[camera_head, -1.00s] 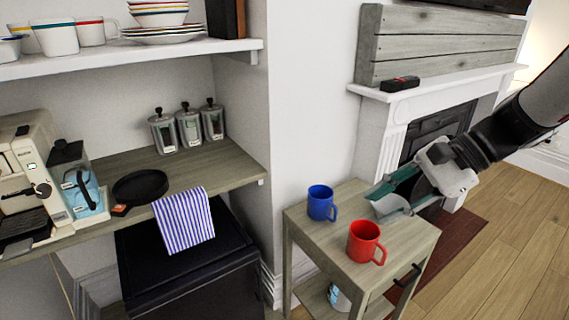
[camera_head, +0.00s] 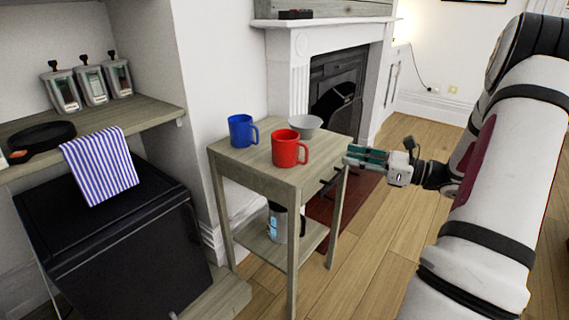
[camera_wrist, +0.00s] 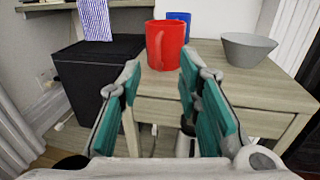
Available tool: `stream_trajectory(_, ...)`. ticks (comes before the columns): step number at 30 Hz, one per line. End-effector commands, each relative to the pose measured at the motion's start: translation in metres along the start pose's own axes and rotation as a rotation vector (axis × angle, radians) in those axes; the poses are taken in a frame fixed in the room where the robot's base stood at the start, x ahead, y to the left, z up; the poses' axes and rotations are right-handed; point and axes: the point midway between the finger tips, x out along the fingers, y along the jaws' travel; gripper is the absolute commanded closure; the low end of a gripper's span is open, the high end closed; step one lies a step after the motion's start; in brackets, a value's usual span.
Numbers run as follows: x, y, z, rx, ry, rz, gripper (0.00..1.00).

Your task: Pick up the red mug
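The red mug (camera_head: 287,149) stands upright on the small wooden side table (camera_head: 247,159), near its front right part, with its handle to the right in the head view. A blue mug (camera_head: 240,130) stands behind it to the left. My gripper (camera_head: 348,155) is to the right of the table, apart from the mug and pointing toward it. In the wrist view the red mug (camera_wrist: 166,46) shows ahead between and beyond the spread fingers of my gripper (camera_wrist: 158,78). It covers part of the blue mug (camera_wrist: 180,18). The gripper is open and empty.
A grey bowl (camera_head: 306,125) stands behind the red mug on the table. A metal container (camera_head: 277,222) is on the lower shelf. A black cabinet (camera_head: 110,240) is at left, the fireplace (camera_head: 335,85) behind. Wooden floor (camera_head: 375,235) at right is free.

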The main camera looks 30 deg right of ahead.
Motion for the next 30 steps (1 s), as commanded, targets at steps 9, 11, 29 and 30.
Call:
stream_trajectory(9, 0.058, 0.002, -0.001, -0.003, 0.003, 0.006, 0.69)
stream_trajectory(11, 0.067, 0.002, -0.001, -0.003, 0.002, 0.006, 0.69)
stream_trajectory(29, 0.121, 0.004, -0.007, -0.004, 0.003, 0.007, 0.69)
stream_trajectory(30, 0.126, 0.005, -0.006, -0.003, 0.002, 0.007, 0.69)
